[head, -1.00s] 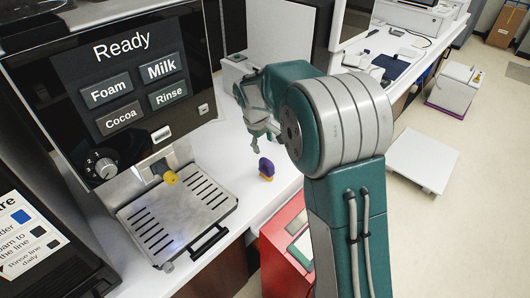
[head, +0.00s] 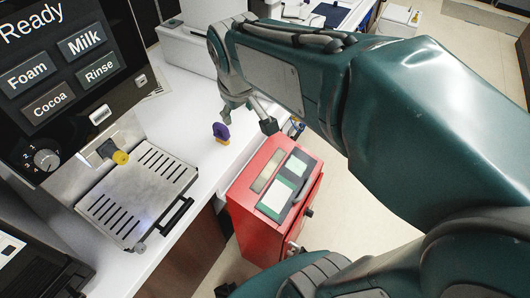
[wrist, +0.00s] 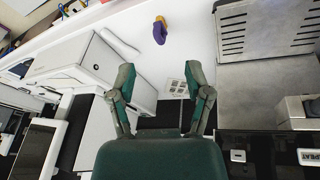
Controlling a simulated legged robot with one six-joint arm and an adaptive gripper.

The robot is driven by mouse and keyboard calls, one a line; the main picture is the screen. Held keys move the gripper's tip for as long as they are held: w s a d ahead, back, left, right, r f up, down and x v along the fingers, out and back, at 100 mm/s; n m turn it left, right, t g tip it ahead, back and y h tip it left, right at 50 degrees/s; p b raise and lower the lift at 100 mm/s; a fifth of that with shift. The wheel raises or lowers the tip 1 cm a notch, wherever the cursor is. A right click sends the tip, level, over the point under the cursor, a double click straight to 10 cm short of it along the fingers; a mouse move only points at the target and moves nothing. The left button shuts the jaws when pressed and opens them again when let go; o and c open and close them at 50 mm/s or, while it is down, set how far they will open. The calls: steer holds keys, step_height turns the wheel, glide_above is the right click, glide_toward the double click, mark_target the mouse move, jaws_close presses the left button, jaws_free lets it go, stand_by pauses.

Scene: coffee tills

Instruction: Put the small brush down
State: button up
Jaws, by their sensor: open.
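My gripper (head: 247,118) is open and empty, close to the brush in the head view. In the wrist view my gripper's two fingers (wrist: 161,76) are spread wide with nothing between them.
A coffee machine (head: 80,65) with a slotted drip tray (head: 137,197) stands left of the brush. A red cabinet (head: 255,220) is against the counter's front. A white box-shaped unit (head: 187,47) stands behind. The counter around the brush is clear.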

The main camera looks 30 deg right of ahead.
steer(key=s+m+t, duration=0.1)
steer(key=s+m, duration=0.1)
steer(key=s, duration=1.1)
steer(key=shift+f+m+t+y, duration=0.4)
steer(key=shift+w, duration=0.1)
stand_by(0.7)
